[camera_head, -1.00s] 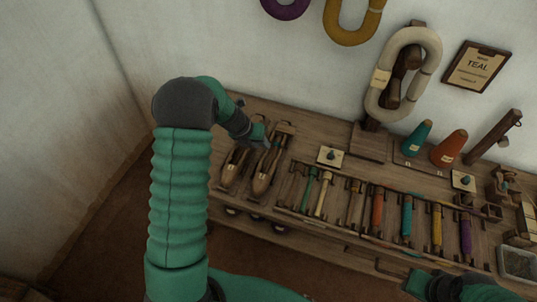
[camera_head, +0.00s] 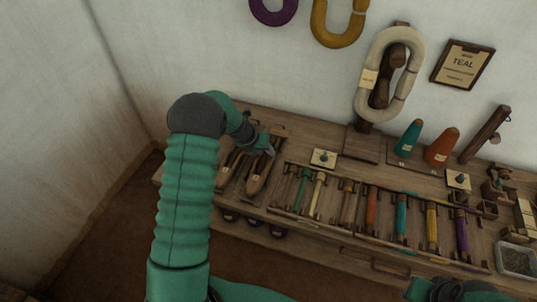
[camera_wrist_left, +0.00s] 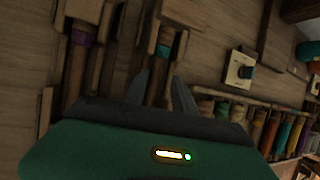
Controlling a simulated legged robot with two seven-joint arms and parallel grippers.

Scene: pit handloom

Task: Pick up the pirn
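Two wooden boat-shaped shuttles lie at the left end of the bench, the left shuttle (camera_head: 230,165) and the right shuttle (camera_head: 257,179). In the left wrist view, a teal band (camera_wrist_left: 164,50) shows inside one shuttle and a purple band (camera_wrist_left: 82,38) inside the other. My left gripper (camera_head: 266,148) is over the far end of the right shuttle. Its fingers (camera_wrist_left: 163,88) are apart, near the teal-banded shuttle; contact is unclear. Several pirns lie in a rack, including a teal pirn (camera_head: 402,215). My right gripper (camera_head: 450,288) is at the bottom edge, its fingers unclear.
A card with a small teal knob (camera_head: 323,158) lies right of the shuttles. Teal (camera_head: 409,137) and orange (camera_head: 442,147) cones stand farther back. A framed TEAL sign (camera_head: 463,64) and yarn hanks are on the wall. A grey tray (camera_head: 517,259) sits at the right.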

